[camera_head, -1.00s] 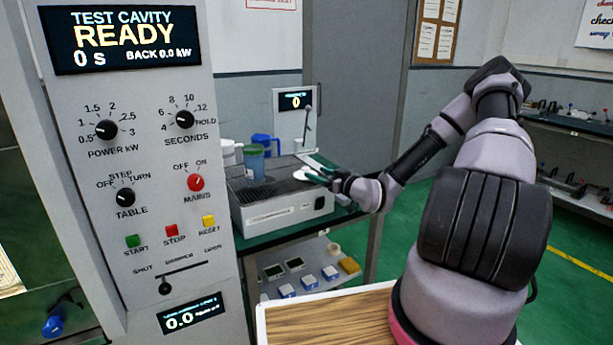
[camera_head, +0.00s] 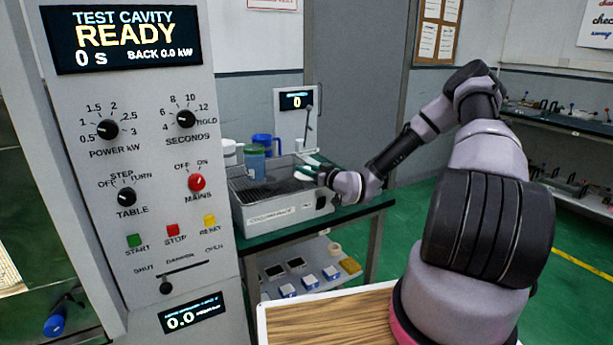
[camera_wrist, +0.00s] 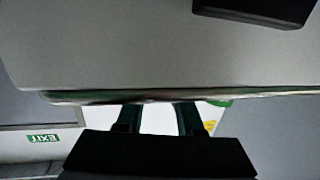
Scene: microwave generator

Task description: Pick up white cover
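A small white patch that looks like the white cover (camera_head: 303,174) lies at the right end of the grey bench unit (camera_head: 285,216) on the far table. It is partly hidden by my gripper (camera_head: 314,171), which reaches in from the right at the unit's top. In the wrist view, the fingers of my gripper (camera_wrist: 157,118) stand apart with something bright white between them. I cannot tell whether that white is the cover or the background. A broad grey surface (camera_wrist: 150,50) fills the upper wrist view, with the fingers close to its edge.
A blue-green cup (camera_head: 254,162), a blue mug (camera_head: 265,145) and white cups stand on or behind the unit's left part. A small display post (camera_head: 296,120) stands behind. The tall control panel (camera_head: 150,150) fills the left. A wood-topped surface (camera_head: 325,320) is in front.

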